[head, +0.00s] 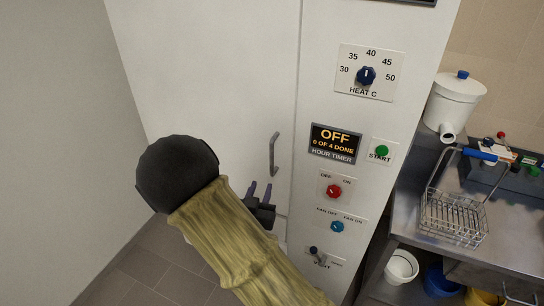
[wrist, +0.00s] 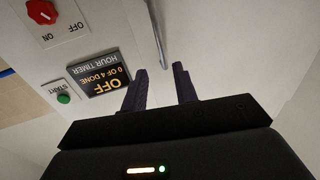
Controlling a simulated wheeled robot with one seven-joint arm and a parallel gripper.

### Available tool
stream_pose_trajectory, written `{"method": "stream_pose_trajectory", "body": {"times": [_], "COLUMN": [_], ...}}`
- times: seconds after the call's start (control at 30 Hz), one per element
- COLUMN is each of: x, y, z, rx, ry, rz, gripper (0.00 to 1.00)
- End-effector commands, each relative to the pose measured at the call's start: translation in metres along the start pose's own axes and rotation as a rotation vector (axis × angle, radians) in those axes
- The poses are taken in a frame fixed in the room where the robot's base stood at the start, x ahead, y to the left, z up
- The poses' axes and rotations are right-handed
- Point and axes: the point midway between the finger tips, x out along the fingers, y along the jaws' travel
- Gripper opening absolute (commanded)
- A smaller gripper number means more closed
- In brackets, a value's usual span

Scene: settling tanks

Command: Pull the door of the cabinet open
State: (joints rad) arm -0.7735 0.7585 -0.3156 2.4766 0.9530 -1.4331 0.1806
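The cabinet is tall and white, and its door (head: 205,80) fills the left of its front in the head view. The door looks shut along the seam with the control panel. A grey vertical bar handle (head: 274,155) sits near the door's right edge. My gripper (head: 260,190) is just below and left of the handle in the head view, with its two fingers apart and nothing between them. In the wrist view, the open fingers (wrist: 160,82) point toward the cabinet front, and the handle (wrist: 156,35) shows beyond them. The fingers appear apart from the handle.
The control panel right of the door carries a heat dial (head: 366,75), an OFF timer display (head: 334,142), a green start button (head: 382,151), a red knob (head: 334,191) and a blue knob (head: 337,226). A steel bench (head: 505,225) with a wire basket (head: 452,215) stands at right. A wall closes the left.

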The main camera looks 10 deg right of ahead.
Motion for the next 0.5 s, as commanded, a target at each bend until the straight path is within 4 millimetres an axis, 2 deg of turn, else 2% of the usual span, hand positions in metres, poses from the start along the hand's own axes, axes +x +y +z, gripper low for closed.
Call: {"method": "stream_pose_trajectory", "body": {"times": [0.5], "x": [0.093], "y": [0.001], "z": [-0.003], "rx": [0.0], "ry": [0.001], "rz": [0.003], "gripper": [0.29]}}
